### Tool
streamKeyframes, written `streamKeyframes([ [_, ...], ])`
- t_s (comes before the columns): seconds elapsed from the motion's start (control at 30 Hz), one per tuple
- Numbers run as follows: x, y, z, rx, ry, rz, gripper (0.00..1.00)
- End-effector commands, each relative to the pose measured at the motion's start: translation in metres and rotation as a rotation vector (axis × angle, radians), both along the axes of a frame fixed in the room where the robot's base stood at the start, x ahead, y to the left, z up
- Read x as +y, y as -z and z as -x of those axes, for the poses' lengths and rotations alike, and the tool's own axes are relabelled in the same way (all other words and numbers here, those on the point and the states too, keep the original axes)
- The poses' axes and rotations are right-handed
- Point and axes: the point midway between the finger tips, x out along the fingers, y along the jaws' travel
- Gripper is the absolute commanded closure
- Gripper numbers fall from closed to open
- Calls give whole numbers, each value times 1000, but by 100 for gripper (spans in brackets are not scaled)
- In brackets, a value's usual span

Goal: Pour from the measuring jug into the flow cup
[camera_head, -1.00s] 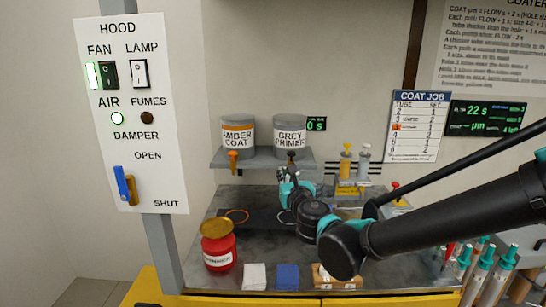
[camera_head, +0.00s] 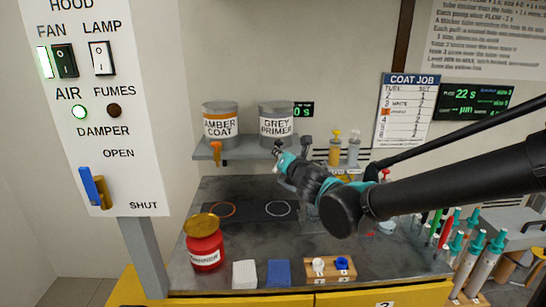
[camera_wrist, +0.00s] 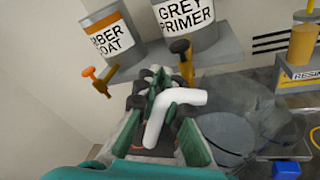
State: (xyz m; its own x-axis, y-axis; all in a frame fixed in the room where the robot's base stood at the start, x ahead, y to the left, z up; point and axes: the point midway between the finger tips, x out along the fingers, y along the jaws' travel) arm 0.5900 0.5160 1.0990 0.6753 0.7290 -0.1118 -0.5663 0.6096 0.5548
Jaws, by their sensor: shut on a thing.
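My gripper (camera_wrist: 160,120) is shut on a white bent handle (camera_wrist: 184,97), which I take to be the measuring jug's. A clear, greyish rounded body (camera_wrist: 240,138) shows just right of the handle; I cannot tell whether it is the jug's body. In the head view my gripper (camera_head: 281,152) is raised above the bench, close to the dark tap below the grey primer can (camera_head: 276,124). The jug is not distinct there. I cannot make out the flow cup for certain; my arm hides part of the bench.
The amber coat can (camera_head: 220,128) stands left of the primer on the shelf (camera_head: 238,154). A red jar (camera_head: 205,248), white cloth (camera_head: 245,274), blue cloth (camera_head: 279,273) and wooden block (camera_head: 330,270) line the front. The dark mat (camera_head: 250,212) with orange and white rings is clear.

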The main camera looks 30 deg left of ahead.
Motion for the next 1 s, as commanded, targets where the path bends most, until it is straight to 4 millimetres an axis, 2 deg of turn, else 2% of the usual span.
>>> streamKeyframes([
  [0.53, -17, -25, -26, 261, 1, -174, 100],
  [1.0, -19, -26, -26, 280, 0, -185, 100],
])
